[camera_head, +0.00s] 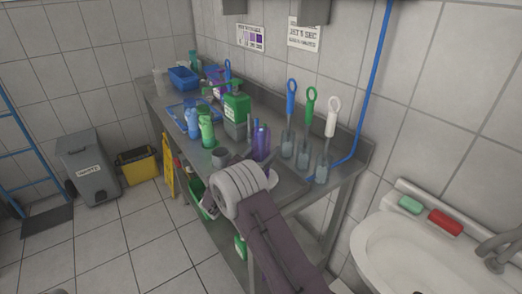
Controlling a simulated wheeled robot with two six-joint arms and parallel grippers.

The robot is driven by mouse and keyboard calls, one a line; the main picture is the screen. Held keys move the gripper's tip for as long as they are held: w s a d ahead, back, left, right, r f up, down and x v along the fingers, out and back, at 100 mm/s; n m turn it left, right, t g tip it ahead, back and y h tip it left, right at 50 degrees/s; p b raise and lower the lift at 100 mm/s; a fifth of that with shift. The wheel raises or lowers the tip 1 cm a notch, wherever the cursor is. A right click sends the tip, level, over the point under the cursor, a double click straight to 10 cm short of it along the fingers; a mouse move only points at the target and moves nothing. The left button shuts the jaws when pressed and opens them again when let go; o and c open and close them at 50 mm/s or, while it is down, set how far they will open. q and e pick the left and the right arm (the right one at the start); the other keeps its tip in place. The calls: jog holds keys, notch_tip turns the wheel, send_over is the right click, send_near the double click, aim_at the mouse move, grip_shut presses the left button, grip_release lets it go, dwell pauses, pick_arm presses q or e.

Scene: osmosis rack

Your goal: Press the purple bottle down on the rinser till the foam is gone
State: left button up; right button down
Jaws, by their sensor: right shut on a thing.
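The purple bottle (261,142) stands upright near the right part of the steel bench, just beyond my right wrist. My right arm comes in from the bottom right, and my right gripper (249,158) is at the bottle, shut on it. The wrist covers much of the fingers and the bottle's lower part. The rinser under the bottle is hidden behind my wrist, and I cannot make out any foam. My left gripper is not in view.
Blue, green and white-handled brushes (309,125) stand in holders right of the bottle. A white basin (395,240) is at right.

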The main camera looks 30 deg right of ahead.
aim_at(264, 128)
dwell(0.5)
jog(key=shift+r+p, duration=2.4)
jog(key=shift+r, duration=0.6)
notch_tip(264, 128, up, 3)
jog(key=p, duration=0.2)
jog(key=shift+r+p, duration=0.1)
jog(key=shift+p, duration=0.2)
